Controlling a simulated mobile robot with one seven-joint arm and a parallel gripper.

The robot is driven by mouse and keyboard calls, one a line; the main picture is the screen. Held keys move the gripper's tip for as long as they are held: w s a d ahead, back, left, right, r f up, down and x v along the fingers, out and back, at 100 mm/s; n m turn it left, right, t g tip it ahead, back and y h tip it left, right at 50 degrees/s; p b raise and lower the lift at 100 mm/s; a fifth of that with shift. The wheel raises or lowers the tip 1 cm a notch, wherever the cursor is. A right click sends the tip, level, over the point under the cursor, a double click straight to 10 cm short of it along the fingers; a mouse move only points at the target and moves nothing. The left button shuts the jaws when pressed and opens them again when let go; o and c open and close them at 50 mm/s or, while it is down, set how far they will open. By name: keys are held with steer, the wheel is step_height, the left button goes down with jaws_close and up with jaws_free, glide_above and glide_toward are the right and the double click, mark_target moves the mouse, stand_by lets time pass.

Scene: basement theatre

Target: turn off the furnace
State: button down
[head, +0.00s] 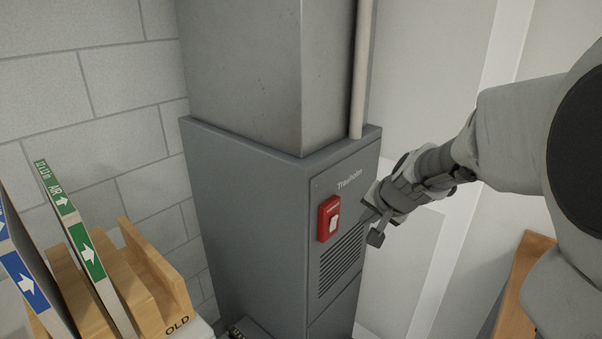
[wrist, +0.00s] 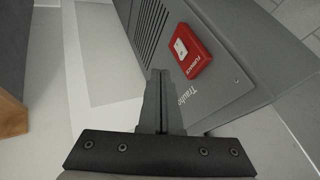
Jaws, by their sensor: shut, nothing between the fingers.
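The furnace (head: 255,200) is a tall grey metal cabinet lettered "Trauholm" on its front. A red switch box (head: 323,230) with a white rocker (head: 334,223) is mounted on that front, above the slotted vent. In the wrist view the red switch box (wrist: 194,52) reads "FURNACE" and lies up and to the right of the fingertips. My gripper (head: 374,238) is shut and empty, just right of the switch box and in front of the vent. Its closed fingers show in the wrist view (wrist: 160,75). I see no contact with the switch. Which way the rocker is set I cannot tell.
Air filters with green and blue arrow labels (head: 85,250) stand in a wooden rack (head: 160,270) marked "OLD", left of the furnace. A grey duct (head: 245,70) and a pale pipe (head: 362,70) rise above it. A wooden piece (head: 522,290) stands at the lower right.

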steer(key=shift+w+d+f, duration=0.15)
steer(key=shift+w+f, duration=0.15)
glide_toward(334, 224)
steer(key=x, duration=0.6)
steer(key=shift+d, duration=0.65)
steer(key=shift+w+f, duration=0.1)
